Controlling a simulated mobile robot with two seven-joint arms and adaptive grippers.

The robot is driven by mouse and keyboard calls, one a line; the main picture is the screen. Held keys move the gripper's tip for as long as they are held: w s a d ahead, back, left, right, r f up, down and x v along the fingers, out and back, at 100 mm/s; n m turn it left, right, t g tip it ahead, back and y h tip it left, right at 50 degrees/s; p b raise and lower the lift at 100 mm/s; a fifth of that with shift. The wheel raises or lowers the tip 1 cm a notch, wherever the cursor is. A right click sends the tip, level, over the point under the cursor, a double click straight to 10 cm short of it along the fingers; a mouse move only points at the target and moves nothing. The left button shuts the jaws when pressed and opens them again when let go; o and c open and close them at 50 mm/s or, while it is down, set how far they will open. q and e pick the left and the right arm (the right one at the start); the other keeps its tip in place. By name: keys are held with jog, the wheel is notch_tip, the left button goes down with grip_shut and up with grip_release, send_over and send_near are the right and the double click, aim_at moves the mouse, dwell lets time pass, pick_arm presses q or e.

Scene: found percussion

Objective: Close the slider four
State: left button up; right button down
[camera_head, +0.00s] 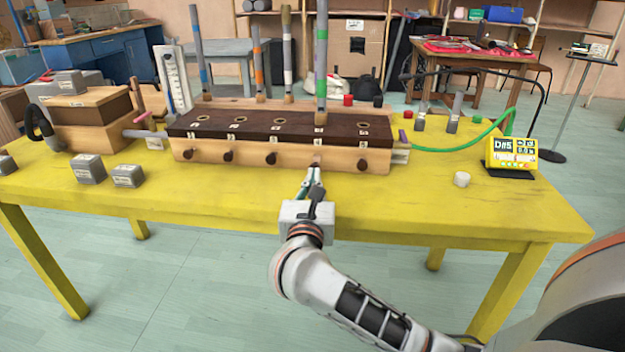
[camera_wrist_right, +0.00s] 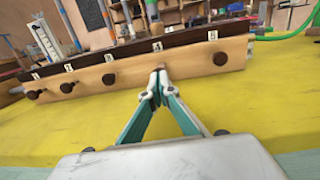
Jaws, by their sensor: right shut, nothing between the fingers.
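A long wooden wind chest (camera_head: 340,157) with a dark top stands on the yellow table, with numbered labels and a row of round dark slider knobs along its front. Slider four's knob (camera_head: 316,163) is below the label 4, right at my right fingertips. My right gripper (camera_head: 315,172) is shut and empty, pointing at that knob from the front. In the right wrist view the shut fingertips (camera_wrist_right: 155,88) cover most of it; contact is hard to tell. Slider five's knob (camera_wrist_right: 220,58) is to the right, slider three's knob (camera_wrist_right: 109,79) to the left. My left gripper is out of view.
Upright pipes stand on the chest, including a green-banded one (camera_head: 321,60) behind slider four. A wooden bellows box (camera_head: 90,118) and grey weights (camera_head: 88,169) are at left. The front table strip is mostly clear.

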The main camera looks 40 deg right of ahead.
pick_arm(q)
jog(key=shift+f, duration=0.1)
pick_arm(e)
jog(key=x, duration=0.3)
jog(key=shift+w+d, duration=0.25)
jog(key=shift+d, duration=0.05)
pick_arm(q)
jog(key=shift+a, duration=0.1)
